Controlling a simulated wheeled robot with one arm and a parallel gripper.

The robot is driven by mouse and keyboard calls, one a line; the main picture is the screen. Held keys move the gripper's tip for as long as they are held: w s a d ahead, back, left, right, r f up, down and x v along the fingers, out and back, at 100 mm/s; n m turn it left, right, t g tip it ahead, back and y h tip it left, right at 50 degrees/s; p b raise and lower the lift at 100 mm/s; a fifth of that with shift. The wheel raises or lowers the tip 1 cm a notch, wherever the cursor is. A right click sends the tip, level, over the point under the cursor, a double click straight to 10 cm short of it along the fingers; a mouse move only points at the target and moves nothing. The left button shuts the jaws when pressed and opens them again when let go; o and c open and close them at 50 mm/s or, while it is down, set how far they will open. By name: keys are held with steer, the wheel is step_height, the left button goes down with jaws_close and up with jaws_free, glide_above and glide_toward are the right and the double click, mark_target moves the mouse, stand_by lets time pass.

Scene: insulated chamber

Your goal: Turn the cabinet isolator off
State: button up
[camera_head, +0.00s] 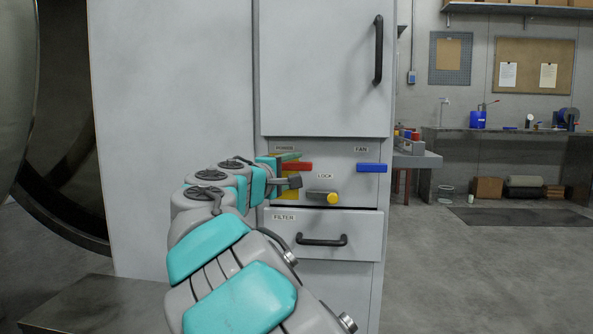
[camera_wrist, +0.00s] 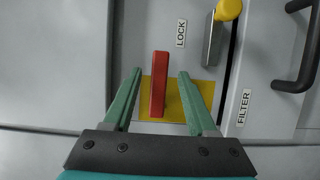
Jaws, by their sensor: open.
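The cabinet isolator is a red bar handle (camera_head: 298,166) on a yellow plate (camera_head: 290,192), under the POWER label on the cabinet's control panel. The handle lies horizontal in the head view. In the wrist view, which is turned, the red handle (camera_wrist: 159,85) stands upright in the picture over the yellow plate (camera_wrist: 190,98). My gripper (camera_wrist: 160,73) is open, with one green finger on each side of the handle and a visible gap on both sides. In the head view my gripper (camera_head: 287,170) reaches the panel from the left and partly hides the yellow plate.
A yellow-ended LOCK lever (camera_head: 331,198) sits just below and right of the handle. A blue FAN handle (camera_head: 371,168) is farther right. The FILTER drawer with a black pull (camera_head: 321,240) is below, and a tall door handle (camera_head: 379,50) is above. Open floor lies right.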

steer(key=shift+w+d, duration=0.25)
steer(key=shift+w, duration=0.2)
jaws_close()
stand_by(1.2)
